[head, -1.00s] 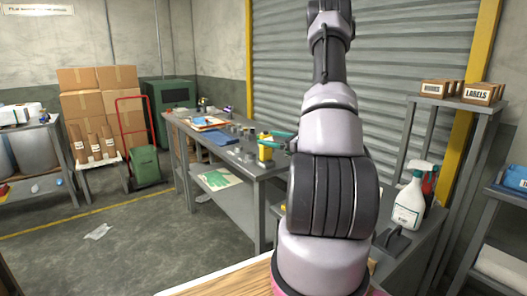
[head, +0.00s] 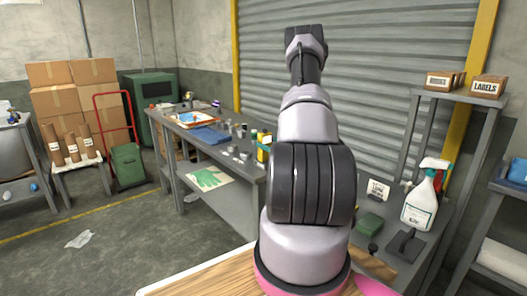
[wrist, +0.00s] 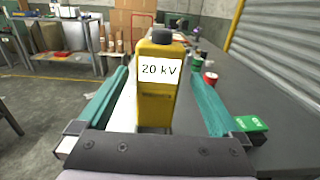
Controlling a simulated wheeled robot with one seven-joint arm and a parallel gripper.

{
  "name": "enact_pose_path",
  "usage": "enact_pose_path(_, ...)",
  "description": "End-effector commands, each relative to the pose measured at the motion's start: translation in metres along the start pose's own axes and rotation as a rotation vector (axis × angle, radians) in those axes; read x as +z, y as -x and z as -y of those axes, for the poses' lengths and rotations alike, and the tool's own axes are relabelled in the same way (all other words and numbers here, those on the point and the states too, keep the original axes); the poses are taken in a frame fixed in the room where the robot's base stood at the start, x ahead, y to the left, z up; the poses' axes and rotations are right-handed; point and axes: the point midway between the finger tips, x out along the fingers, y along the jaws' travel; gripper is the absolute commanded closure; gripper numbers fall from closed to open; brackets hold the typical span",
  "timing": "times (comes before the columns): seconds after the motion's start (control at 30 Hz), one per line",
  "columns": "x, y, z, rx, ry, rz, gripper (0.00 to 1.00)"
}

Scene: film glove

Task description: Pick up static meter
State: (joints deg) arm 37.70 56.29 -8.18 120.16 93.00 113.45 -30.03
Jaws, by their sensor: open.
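The static meter looks like a yellow upright block with a dark cap and a white "20 kV" label. In the wrist view the static meter (wrist: 156,100) stands between the two teal fingers of my gripper (wrist: 158,76). The gripper is open, with a finger on each side of it; I cannot tell whether either finger touches. In the head view the static meter (head: 263,152) stands near the right end of the grey bench, partly hidden by my arm. My gripper is hidden behind the arm there.
The grey bench (head: 228,166) holds several small cans and a blue cloth (head: 210,136). A green box (wrist: 250,124) lies just outside the right finger. A spray bottle (head: 420,204) and a green block (head: 370,222) are on the right-hand table.

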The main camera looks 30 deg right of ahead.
Motion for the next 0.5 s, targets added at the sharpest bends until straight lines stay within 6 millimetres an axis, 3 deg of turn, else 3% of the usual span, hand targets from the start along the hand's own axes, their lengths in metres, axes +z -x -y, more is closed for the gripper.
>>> enact_pose_path(0.5,0.001,-0.058,-0.002,0.003,0.0,0.0,0.0)
